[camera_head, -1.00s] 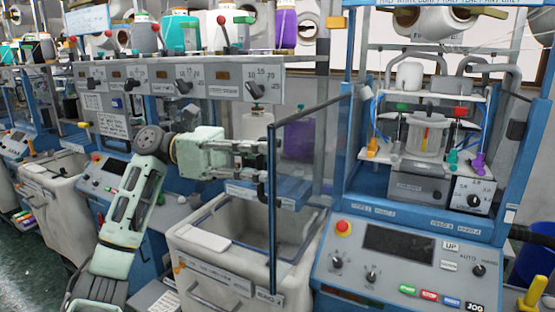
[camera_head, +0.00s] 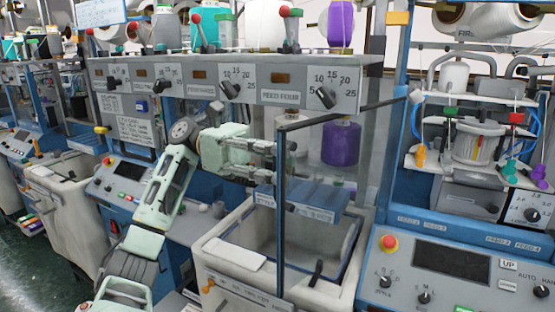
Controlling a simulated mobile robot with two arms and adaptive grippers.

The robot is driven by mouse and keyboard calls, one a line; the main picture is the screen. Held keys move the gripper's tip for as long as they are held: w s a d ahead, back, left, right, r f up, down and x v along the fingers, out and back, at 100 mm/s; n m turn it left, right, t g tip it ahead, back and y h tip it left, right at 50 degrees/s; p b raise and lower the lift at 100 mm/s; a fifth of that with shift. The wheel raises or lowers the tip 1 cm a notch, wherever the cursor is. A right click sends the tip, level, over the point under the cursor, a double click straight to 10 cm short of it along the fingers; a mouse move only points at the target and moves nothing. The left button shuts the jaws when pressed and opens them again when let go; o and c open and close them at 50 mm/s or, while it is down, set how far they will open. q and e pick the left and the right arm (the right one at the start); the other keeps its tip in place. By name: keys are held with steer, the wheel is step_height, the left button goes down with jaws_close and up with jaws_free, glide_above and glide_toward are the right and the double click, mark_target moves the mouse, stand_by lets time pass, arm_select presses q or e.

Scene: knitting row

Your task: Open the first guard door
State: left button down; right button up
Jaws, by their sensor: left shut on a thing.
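The guard door (camera_head: 330,160) is a clear panel with a dark top rail and a dark blue upright edge post. It stands swung out from the machine front, its free edge toward me and its far end by the blue column on the right. My left gripper (camera_head: 272,160), pale green with grey fingers, reaches in from the left. It is shut on the door at its free edge, around the upper part of the post. The post partly hides the fingertips and the exact grip. My right gripper is out of view.
A cream bin (camera_head: 222,284) stands below the door. A control panel (camera_head: 452,262) with a red button is at right. Dials line the grey beam (camera_head: 200,88) above, with yarn cones on top. A purple cone (camera_head: 341,143) shows through the panel.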

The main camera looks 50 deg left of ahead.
arm_select(q)
steer(key=shift+w+r, duration=0.1)
steer(key=c, duration=2)
jaws_free()
steer(key=shift+c, duration=0.2)
steer(key=v, duration=1.2)
